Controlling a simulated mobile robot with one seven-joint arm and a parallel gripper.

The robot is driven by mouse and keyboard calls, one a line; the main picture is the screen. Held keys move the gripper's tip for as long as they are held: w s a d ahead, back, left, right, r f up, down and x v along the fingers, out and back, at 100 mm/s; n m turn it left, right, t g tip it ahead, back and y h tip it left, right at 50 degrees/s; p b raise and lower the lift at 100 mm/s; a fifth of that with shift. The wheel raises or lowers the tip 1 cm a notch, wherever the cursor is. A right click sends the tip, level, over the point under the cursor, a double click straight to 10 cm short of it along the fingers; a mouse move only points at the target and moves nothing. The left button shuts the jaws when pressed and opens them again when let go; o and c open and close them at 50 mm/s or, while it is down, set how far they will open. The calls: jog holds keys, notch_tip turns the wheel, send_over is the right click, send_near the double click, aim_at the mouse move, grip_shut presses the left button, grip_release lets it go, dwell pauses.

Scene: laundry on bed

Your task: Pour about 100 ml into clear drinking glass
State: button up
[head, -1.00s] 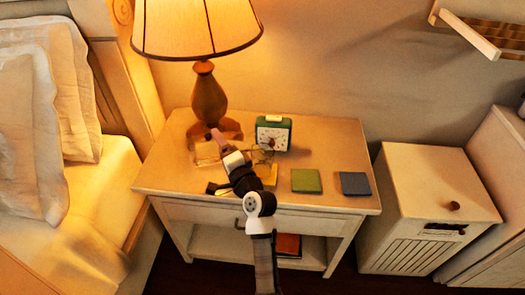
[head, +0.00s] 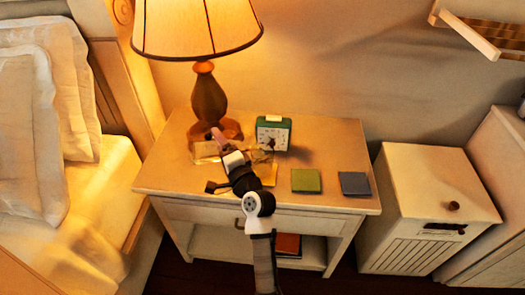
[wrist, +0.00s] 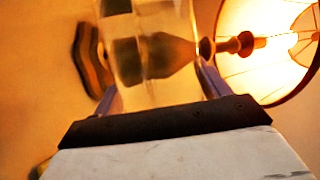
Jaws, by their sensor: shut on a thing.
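My gripper (head: 220,143) is over the left part of the nightstand, by the lamp base. It is shut on a clear vessel (head: 205,152), which looks tipped well over to its side. In the wrist view the clear vessel (wrist: 155,75) fills the space between the two fingers, and the lamp shows through it. I cannot tell how much liquid is in it. A clear drinking glass (head: 262,153) stands to the right of my gripper, in front of the clock, at the yellow coaster (head: 268,175). My wrist partly hides the glass and coaster.
The lit lamp (head: 208,95) stands close behind my gripper. A green clock (head: 273,132) is behind the glass. A green coaster (head: 306,181) and a blue coaster (head: 354,183) lie to the right on the nightstand (head: 330,148). The bed (head: 75,210) is at the left.

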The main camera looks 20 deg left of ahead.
jog(key=shift+r, duration=0.1)
dwell(0.3)
jog(key=n, duration=0.1)
jog(key=f+n, duration=0.1)
jog(key=a+n+h, duration=0.1)
jog(key=shift+s+f+g+p, duration=0.25)
jog(key=shift+f+g+p, duration=0.1)
jog(key=shift+f+g, duration=0.05)
jog(key=shift+f+n, duration=0.45)
jog(key=shift+n, duration=0.15)
jog(key=shift+d+f+n+h, duration=0.15)
jog(key=shift+f+n+h, duration=0.15)
jog(key=shift+n, duration=0.1)
jog(key=shift+w+g, duration=0.1)
jog(key=shift+g, duration=0.2)
dwell(0.5)
